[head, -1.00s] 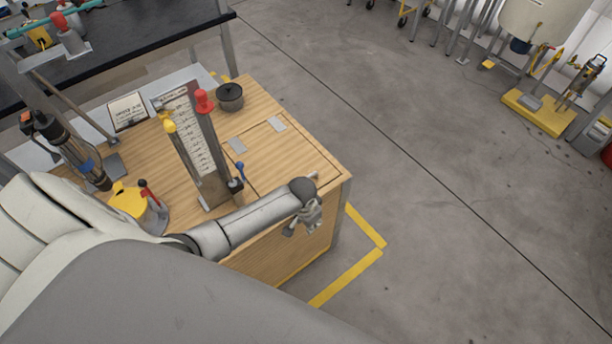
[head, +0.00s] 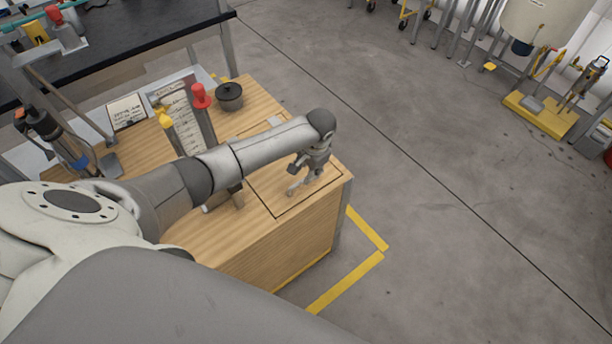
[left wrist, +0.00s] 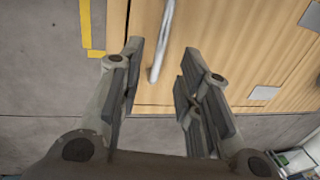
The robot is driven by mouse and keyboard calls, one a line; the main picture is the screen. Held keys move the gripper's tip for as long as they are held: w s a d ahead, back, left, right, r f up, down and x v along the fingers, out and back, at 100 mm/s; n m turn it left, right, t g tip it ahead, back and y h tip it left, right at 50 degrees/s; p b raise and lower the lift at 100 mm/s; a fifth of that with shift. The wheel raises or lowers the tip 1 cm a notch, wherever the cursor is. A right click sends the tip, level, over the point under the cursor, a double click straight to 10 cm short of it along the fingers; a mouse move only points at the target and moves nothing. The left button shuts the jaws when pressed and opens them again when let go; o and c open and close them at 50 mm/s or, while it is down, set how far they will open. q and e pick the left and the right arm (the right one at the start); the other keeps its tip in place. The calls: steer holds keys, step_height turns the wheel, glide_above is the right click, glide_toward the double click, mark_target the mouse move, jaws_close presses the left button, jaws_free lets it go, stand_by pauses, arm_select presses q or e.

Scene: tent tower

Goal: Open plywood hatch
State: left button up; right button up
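The plywood hatch (head: 270,192) lies flat in the top of the wooden box, outlined by a thin dark seam. My left arm covers part of it in the head view. My left gripper (head: 303,182) is over the hatch near the box's front right edge. In the left wrist view, the gripper (left wrist: 155,85) is open, with one finger on each side. A silver bar handle (left wrist: 163,40) on the plywood (left wrist: 220,45) shows between and beyond the fingers; no contact is visible. Grey hinge plates (left wrist: 265,92) show at the right. My right gripper is not in view.
A gauge board (head: 187,125), a red-knobbed lever (head: 201,97) and a dark pot (head: 229,96) stand on the box behind my arm. A black-topped bench (head: 130,45) is at the back left. Open floor (head: 430,220) lies to the right.

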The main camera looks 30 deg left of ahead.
arm_select(q)
steer(key=shift+w+a+f, duration=0.1)
steer(key=shift+a+f, duration=0.1)
steer(key=shift+f, duration=0.9)
steer(key=shift+w+a+f, duration=0.1)
steer(key=shift+a+f, duration=0.1)
steer(key=shift+f, duration=0.85)
jaws_close()
